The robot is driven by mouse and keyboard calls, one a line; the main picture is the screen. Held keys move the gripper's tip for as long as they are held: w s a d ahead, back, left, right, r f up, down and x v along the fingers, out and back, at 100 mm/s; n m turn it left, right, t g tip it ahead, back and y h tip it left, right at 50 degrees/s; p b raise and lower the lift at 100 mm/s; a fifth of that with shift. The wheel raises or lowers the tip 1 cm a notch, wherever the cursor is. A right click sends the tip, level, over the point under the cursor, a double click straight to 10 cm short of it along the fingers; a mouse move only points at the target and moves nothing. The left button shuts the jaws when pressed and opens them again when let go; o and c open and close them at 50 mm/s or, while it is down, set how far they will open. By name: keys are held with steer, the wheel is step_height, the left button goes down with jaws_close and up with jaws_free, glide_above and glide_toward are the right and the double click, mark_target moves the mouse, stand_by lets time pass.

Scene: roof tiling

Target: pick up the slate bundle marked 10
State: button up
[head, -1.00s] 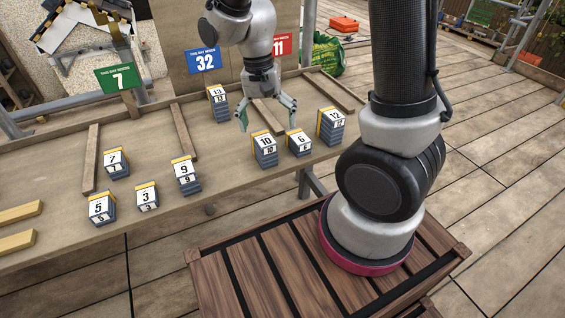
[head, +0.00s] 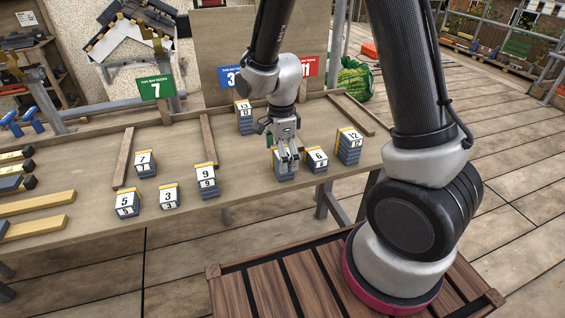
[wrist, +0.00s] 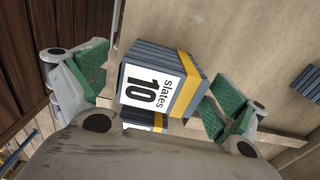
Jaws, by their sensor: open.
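The slate bundle marked 10 (wrist: 150,92) is a grey stack with a yellow band and a white label reading "10 slates". In the wrist view it lies between the two green-padded fingers of my gripper (wrist: 152,96), which are open. Gaps show between the pads and the bundle's sides. In the head view my gripper (head: 287,160) points down over the bundle (head: 285,177) and hides most of its label. The bundle rests on the wooden bench.
Bundle 6 (head: 317,160) stands close on the right of bundle 10, with bundle 12 (head: 349,148) beyond. Bundle 13 (head: 244,118) is behind, and bundle 9 (head: 207,182) is to the left. Wooden strips divide the bench (head: 240,175). The bench front has open room left of bundle 10.

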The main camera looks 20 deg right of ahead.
step_height(320, 180, down, 4)
steer(key=shift+d+r, duration=0.15)
steer(key=shift+r, duration=0.05)
steer(key=shift+c, duration=0.4)
steer(key=c, duration=1.3)
steer(key=shift+o, duration=0.2)
steer(key=shift+w, duration=0.1)
